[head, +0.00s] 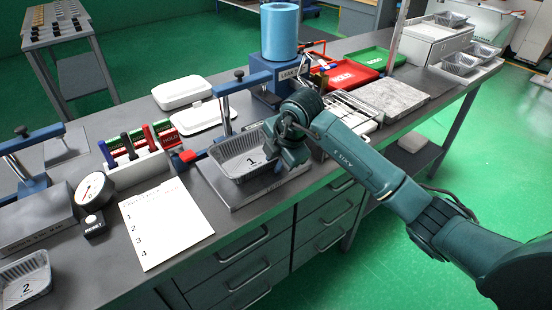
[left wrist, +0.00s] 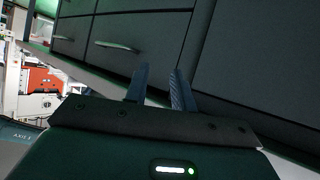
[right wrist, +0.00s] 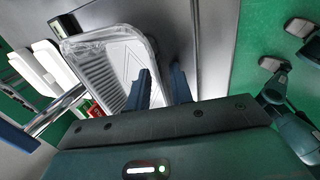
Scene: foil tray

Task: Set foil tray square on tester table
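The foil tray (head: 228,163), marked 1, sits on the flat grey plate of the tester table (head: 243,197), beside a blue clamp post. Its sides look slightly turned against the plate's edges; I cannot tell exactly. My right gripper (head: 284,160) is at the tray's right side. In the right wrist view, the fingers of my right gripper (right wrist: 163,76) are apart, one over the tray's inside (right wrist: 105,70) and one outside its wall. The gripper body hides part of the tray. My left gripper (left wrist: 158,74) is open and empty, facing the drawer fronts; it is outside the head view.
A second foil tray (head: 25,279), marked 2, is at the front left. A paper list (head: 165,222), a dial gauge (head: 93,192) and a marker rack (head: 137,170) lie left of the tester. A blue leak tester (head: 283,75) and red bin (head: 350,77) stand behind.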

